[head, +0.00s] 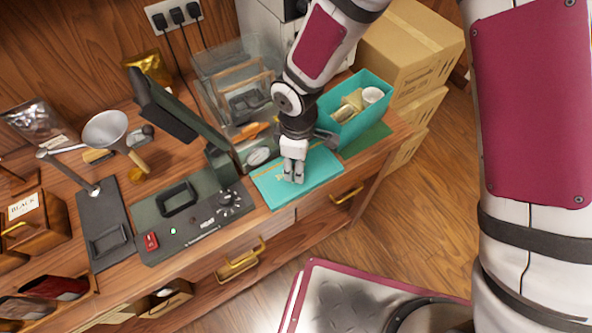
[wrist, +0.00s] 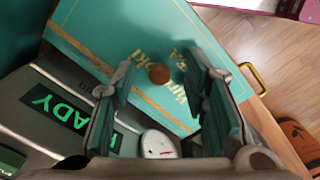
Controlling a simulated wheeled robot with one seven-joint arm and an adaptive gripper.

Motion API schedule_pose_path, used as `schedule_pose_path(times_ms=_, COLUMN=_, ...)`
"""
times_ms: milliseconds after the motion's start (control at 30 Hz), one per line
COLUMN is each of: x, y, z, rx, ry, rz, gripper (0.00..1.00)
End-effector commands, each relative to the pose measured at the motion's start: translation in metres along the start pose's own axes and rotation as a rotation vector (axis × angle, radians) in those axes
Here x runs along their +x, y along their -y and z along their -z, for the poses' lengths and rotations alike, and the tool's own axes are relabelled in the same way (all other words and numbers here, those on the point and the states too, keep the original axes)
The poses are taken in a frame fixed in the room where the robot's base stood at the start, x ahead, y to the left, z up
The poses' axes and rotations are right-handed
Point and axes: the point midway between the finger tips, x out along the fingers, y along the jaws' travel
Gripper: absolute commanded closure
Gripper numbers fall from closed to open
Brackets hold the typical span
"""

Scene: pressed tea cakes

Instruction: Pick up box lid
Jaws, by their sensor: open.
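The box lid (head: 322,172) is a flat teal panel with a gold stripe, lying near the front edge of the counter. In the wrist view the lid (wrist: 100,28) shows gold lettering and a round brown knob (wrist: 159,74). My gripper (head: 293,176) points down over the lid, and in the wrist view its two fingers stand apart on either side of the knob. They hold nothing, and whether they touch the lid is unclear. The open teal box (head: 338,128) stands behind and right of the lid, with a white cup and tan items inside.
A dark press machine (head: 205,232) with a dial stands left of the lid. A clear container (head: 222,62) is behind it. Cardboard boxes (head: 410,50) are stacked at the right. Drawers with gold handles (head: 240,262) line the counter front.

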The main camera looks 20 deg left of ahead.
Motion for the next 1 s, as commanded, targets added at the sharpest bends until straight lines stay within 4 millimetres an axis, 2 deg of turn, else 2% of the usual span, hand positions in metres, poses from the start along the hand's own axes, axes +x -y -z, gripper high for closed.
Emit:
schedule_pose_path(times_ms=267, x=0.002, y=-0.001, z=0.0, rx=0.0, ry=-0.001, rz=-0.001, gripper=0.61)
schedule_pose_path(times_ms=433, x=0.002, y=-0.001, z=0.0, rx=0.0, ry=-0.001, rz=-0.001, gripper=1.0)
schedule_pose_path(times_ms=800, x=0.001, y=-0.001, z=0.0, rx=-0.001, ry=-0.001, rz=-0.001, gripper=1.0)
schedule_pose_path(times_ms=1000, x=-0.008, y=-0.002, z=0.001, rx=-0.002, ry=-0.003, rz=-0.003, gripper=1.0)
